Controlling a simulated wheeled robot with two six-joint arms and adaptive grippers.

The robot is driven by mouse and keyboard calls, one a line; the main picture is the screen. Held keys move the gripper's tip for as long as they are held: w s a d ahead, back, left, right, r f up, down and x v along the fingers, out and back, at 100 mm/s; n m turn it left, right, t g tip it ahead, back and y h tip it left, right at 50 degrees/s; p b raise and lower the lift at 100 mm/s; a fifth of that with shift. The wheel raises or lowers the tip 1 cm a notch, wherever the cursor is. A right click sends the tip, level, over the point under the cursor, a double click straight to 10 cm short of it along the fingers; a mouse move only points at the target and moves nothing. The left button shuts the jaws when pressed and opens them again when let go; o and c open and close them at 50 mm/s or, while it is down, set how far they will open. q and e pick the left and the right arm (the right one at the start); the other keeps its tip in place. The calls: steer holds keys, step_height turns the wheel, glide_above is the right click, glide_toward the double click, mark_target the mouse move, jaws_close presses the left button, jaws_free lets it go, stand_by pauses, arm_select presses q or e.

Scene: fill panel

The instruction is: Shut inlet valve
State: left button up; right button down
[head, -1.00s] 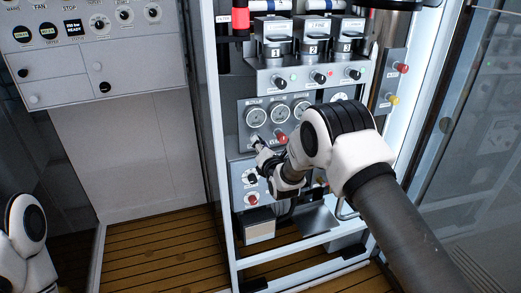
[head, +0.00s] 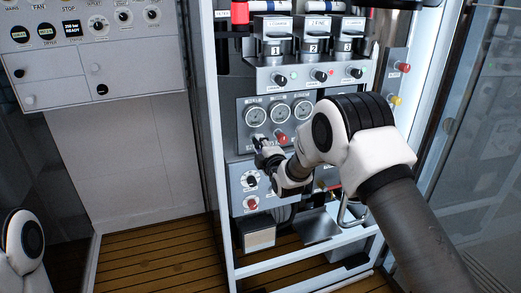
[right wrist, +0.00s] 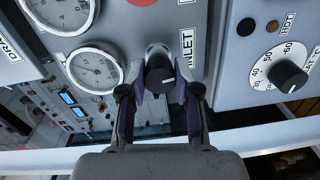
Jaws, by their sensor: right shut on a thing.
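The inlet valve is a black knob (right wrist: 160,72) on a silvery stem, with the label INLET beside it in the right wrist view. In the head view it sits below the left gauge, mostly hidden by my fingers. My right gripper (right wrist: 160,92) has one finger on each side of the knob and is shut on it; the gripper also shows in the head view (head: 262,148). My left gripper is out of view; only part of my left arm shows at the lower left.
Round gauges (head: 255,115) sit above the valve, and a red knob (head: 282,139) is just to its right. A lower panel has a dial (head: 251,181) and another red knob (head: 252,204). A white rack frame (head: 214,150) stands left of the panel.

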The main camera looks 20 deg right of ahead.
steer(key=m, duration=0.1)
steer(key=m+b, duration=0.1)
steer(key=m, duration=0.2)
steer(key=shift+f+b, duration=0.25)
steer(key=shift+b, duration=0.1)
steer(key=m+b, duration=0.1)
steer(key=m, duration=0.3)
steer(key=shift+m+y, duration=0.3)
steer(key=m+b, duration=0.1)
steer(key=m, duration=0.3)
steer(key=shift+f+b, duration=0.1)
steer(key=shift+b, duration=0.25)
steer(key=m+b, duration=0.1)
steer(key=m, duration=0.4)
steer(key=shift+a+m, duration=0.15)
steer(key=shift+m, duration=0.25)
steer(key=m, duration=0.4)
steer(key=shift+m+t+b, duration=0.3)
steer(key=shift+b, duration=0.05)
steer(key=m, duration=0.4)
steer(key=shift+a+m, duration=0.1)
steer(key=shift+m, duration=0.2)
steer(key=m, duration=0.4)
steer(key=shift+m+b, duration=0.35)
steer(key=shift+m, duration=0.05)
steer(key=m, duration=0.5)
steer(key=shift+r, duration=0.2)
